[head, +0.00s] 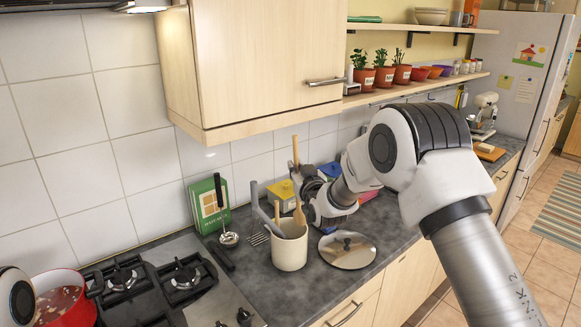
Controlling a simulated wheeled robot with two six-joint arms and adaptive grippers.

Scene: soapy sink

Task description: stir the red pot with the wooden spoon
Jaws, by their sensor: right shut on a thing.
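The red pot (80,312) is at the lower left, on the stove, with reddish, chunky contents. My arm covers part of its left side. The wooden spoon (299,213) stands upright in a cream utensil crock (290,254) on the dark counter. Its handle (295,152) rises above my right gripper (300,188), which is shut on the spoon just above the crock. The fingertips are hard to make out against the handle. A part of my left arm shows at the left edge; its gripper is out of view.
Another wooden utensil (277,213) and a grey one (264,216) share the crock. A round metal lid (347,256) lies to its right. A ladle (228,239) and green book (207,206) are to the left. The wall cupboard (255,60) hangs above.

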